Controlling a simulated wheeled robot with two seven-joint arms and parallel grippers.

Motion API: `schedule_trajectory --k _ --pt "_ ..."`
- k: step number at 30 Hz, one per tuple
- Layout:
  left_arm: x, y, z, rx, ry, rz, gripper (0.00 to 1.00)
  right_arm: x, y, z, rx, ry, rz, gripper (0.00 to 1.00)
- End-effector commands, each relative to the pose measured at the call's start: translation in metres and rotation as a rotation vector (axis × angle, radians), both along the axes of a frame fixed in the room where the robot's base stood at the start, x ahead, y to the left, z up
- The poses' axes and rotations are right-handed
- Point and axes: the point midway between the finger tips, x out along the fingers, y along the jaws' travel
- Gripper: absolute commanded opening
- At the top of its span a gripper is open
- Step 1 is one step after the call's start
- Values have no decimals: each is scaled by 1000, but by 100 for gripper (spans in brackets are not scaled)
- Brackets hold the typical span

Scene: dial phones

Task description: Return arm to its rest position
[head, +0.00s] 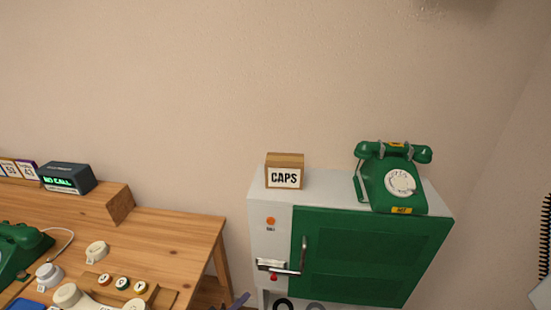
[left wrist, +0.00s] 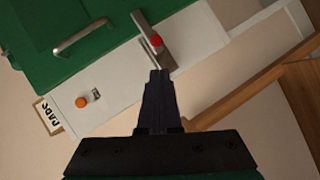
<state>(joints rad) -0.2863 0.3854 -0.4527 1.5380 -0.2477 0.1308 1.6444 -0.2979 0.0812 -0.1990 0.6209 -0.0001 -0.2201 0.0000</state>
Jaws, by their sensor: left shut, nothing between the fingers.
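My left gripper (head: 243,297) shows only as dark purple fingertips at the bottom edge of the head view, between the wooden desk and the cabinet. In the left wrist view its fingers (left wrist: 158,75) are shut together with nothing between them. They point toward the lower cabinet front, near a metal latch with a red button (left wrist: 156,40); I cannot tell the exact gap. The white cabinet (head: 268,243) has a closed green door (head: 370,255) with a metal handle (head: 303,256). My right gripper is not in view.
A green dial phone (head: 385,193) and a CAPS block (head: 285,172) stand on the cabinet. The wooden desk (head: 180,228) at left holds a NO CALL display (head: 67,178), a second green phone (head: 18,246) and several loose phone parts. A narrow gap separates desk and cabinet.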

Motion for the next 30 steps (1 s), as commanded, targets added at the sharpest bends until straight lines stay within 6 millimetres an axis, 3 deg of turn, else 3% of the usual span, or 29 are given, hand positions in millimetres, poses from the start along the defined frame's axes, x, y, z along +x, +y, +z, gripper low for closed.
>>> schedule_trajectory --k 5,12,25,26,30 --pt "1 30 17 370 48 64 0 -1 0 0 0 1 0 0" --pt "-47 74 35 801 253 -92 0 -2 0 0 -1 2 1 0" --pt "-147 106 73 1084 464 -553 0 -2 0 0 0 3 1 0" --pt "-150 106 69 1090 472 -578 0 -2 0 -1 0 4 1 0" --pt "-141 105 24 1086 489 -586 0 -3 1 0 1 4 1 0"
